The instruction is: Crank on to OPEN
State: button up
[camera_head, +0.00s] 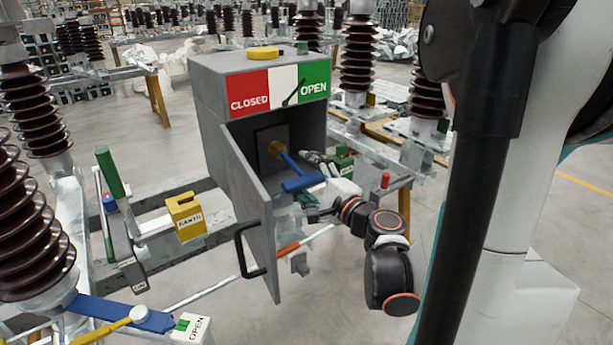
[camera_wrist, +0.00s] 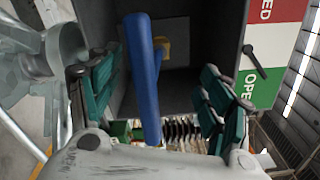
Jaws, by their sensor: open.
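The grey box has its door (camera_head: 246,205) swung open. Inside, the blue crank (camera_head: 300,184) is joined to a yellow hub (camera_head: 275,147) on the back wall. The dial on the box front has red CLOSED, white and green OPEN fields; its black pointer (camera_head: 292,93) lies near the white-green border. My gripper (camera_head: 313,181) is at the box mouth by the crank's handle. In the wrist view, the blue crank (camera_wrist: 143,70) stands between the spread teal fingers of my gripper (camera_wrist: 157,95), with gaps at both sides.
The open door with its black handle (camera_head: 243,250) stands left of my gripper. A yellow EARTH block (camera_head: 186,217), a green-topped lever (camera_head: 109,174) and a blue lever (camera_head: 120,313) are at left. Brown insulators (camera_head: 359,55) and steel frames surround the box.

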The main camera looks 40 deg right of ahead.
jog(key=shift+s, duration=0.1)
jog(key=s, duration=1.1)
jog(key=shift+s, duration=0.4)
jog(key=shift+s+f, duration=0.1)
dwell(1.2)
